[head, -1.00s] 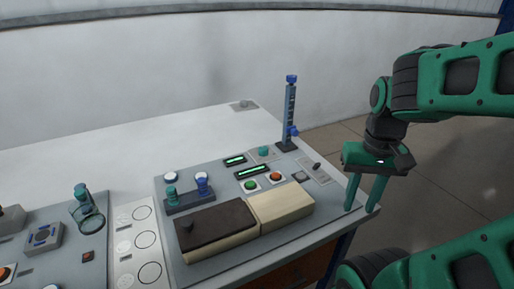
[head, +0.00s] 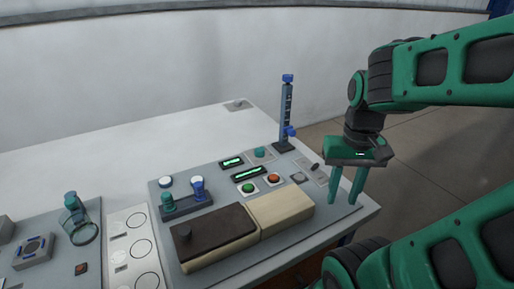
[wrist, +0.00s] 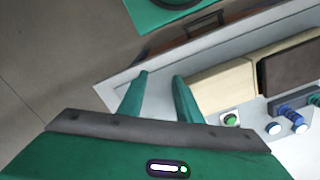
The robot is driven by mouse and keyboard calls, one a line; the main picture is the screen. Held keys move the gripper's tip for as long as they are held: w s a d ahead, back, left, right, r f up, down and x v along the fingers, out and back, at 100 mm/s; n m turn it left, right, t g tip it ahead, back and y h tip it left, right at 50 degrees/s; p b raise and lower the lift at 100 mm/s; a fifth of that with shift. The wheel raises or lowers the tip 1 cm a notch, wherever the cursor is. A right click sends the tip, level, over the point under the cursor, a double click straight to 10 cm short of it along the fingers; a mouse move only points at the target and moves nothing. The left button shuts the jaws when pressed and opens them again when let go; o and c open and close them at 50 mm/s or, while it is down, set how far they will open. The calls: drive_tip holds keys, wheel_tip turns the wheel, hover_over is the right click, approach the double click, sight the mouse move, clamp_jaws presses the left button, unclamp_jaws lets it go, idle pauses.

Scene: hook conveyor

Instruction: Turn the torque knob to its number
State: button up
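A small teal knob (head: 259,152) sits on a plate at the back of the grey panel, beside a small lit display (head: 232,162). It may be the torque knob, but I can read no label on it. A second lit display (head: 249,174) lies in front of it; the digits on both are too small to read. My gripper (head: 345,203) hangs at the right edge of the panel, to the right of and nearer than the teal knob. Its two green fingers point down, apart, with nothing between them. They also show in the wrist view (wrist: 160,75).
Green (head: 248,188) and red (head: 273,180) buttons lie before the displays. A brown-and-cream box (head: 280,210) fills the panel's front.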

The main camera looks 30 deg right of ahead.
drive_tip(key=o, duration=0.4)
drive_tip(key=shift+s+r, duration=0.2)
drive_tip(key=shift+s, duration=0.05)
drive_tip(key=w+d+r+n, duration=0.15)
drive_tip(key=w+n, duration=0.25)
drive_tip(key=w, duration=0.6)
drive_tip(key=w+r+n, duration=0.3)
drive_tip(key=w+n, duration=0.1)
drive_tip(key=w, duration=0.7)
drive_tip(key=n, duration=0.7)
hover_over(260, 149)
wheel_tip(260, 149, down, 5)
wheel_tip(260, 149, down, 10)
drive_tip(key=shift+r, duration=0.2)
drive_tip(key=c, duration=1.1)
